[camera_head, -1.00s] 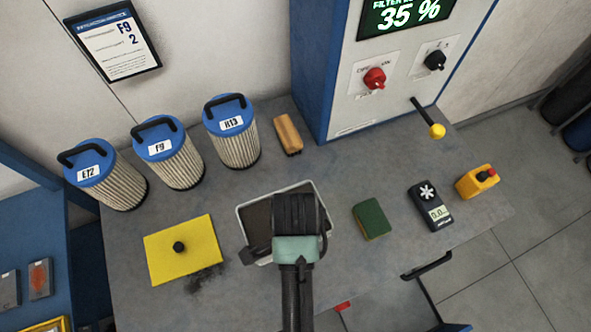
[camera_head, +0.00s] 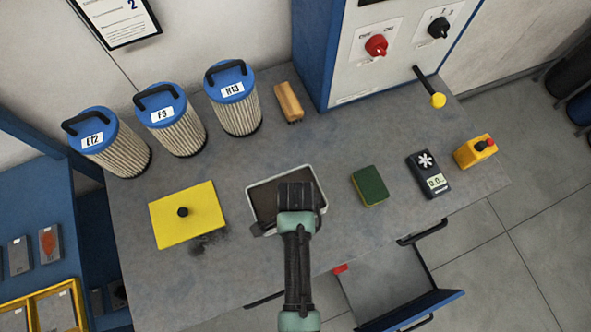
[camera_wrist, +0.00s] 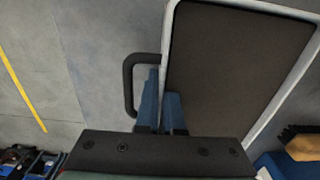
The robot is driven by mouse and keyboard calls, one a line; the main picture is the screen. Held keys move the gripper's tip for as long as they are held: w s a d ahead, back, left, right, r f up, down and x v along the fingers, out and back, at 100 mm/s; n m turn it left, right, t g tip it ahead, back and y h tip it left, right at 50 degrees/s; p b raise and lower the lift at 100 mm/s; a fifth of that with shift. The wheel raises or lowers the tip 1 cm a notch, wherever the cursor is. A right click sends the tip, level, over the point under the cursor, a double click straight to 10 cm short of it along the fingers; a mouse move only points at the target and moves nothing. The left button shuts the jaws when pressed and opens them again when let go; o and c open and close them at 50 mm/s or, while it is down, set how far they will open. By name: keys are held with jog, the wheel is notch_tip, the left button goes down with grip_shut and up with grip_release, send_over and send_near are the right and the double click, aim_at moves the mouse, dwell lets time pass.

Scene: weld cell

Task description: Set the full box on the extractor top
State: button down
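The full box (camera_head: 260,185) is a tray with a pale rim and dark brown filling, in the middle of the grey extractor top (camera_head: 230,275) in the head view. It looks level. I cannot tell whether its underside touches the surface. In the wrist view the box (camera_wrist: 168,40) fills the upper right, with a black handle (camera_wrist: 129,85) on its side. My gripper (camera_wrist: 161,112) has its blue fingers close together at the box's edge, seemingly shut on it. In the head view my gripper (camera_head: 297,200) covers the right part of the box.
Filters (camera_head: 235,105) stand along the back left. A yellow plate (camera_head: 200,230) lies left of the box, a sponge (camera_head: 370,186) right, and a brush (camera_head: 289,102) behind. A meter (camera_head: 428,175) and yellow remote (camera_head: 474,151) lie further right. An open drawer (camera_head: 385,285) juts out at the front.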

jog(key=shift+f, duration=0.1)
jog(key=c, duration=1.4)
grip_release()
jog(key=shift+c, duration=0.2)
jog(key=o, duration=0.4)
